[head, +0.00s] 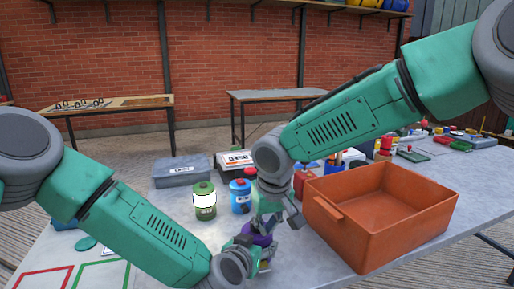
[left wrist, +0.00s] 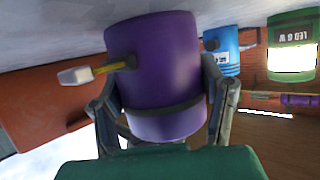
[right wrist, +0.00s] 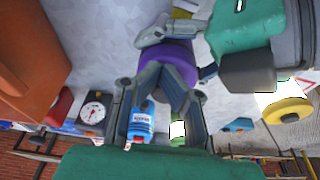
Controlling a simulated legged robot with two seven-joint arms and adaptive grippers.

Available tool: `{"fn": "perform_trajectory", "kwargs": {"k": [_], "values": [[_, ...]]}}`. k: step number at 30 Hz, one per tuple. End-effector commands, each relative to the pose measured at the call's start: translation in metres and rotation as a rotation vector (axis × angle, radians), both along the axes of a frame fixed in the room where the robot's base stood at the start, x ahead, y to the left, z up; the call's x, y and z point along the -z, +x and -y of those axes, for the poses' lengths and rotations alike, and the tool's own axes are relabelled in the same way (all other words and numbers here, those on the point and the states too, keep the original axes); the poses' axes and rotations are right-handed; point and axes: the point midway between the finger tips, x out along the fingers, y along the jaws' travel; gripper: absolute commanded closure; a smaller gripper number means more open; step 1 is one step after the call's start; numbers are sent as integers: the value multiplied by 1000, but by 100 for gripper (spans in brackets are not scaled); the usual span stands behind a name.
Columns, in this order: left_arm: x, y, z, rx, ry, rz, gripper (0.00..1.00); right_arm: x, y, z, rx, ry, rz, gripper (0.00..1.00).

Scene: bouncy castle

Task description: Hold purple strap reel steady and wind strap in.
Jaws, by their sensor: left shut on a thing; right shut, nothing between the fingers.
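The purple strap reel (head: 260,239) is low in the middle of the head view, mostly hidden by both grippers. In the left wrist view it is a large purple drum (left wrist: 155,65) with a dark band; a yellow rod with a pale end (left wrist: 88,74) sticks out at its left. My left gripper (left wrist: 160,100) has its fingers on both sides of the drum and is shut on it. My right gripper (right wrist: 163,78) is shut and empty, its fingertips close to the purple reel (right wrist: 178,52); I cannot tell whether they touch. I cannot make out a loose strap.
An orange bin (head: 385,225) stands close to the right of the grippers. A green can (head: 204,201) and a blue can (head: 240,197) stand behind the reel. A grey case (head: 182,171) is farther back. The grey tabletop left of the cans is partly clear.

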Motion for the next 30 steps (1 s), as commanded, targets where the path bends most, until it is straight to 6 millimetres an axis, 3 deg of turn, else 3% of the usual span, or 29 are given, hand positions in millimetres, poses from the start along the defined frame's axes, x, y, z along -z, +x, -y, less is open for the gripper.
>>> {"fn": "perform_trajectory", "kwargs": {"k": [30], "values": [[1,-1,0,2,0,-2,83,0,-6,-19,-1,-1,1,100]]}}
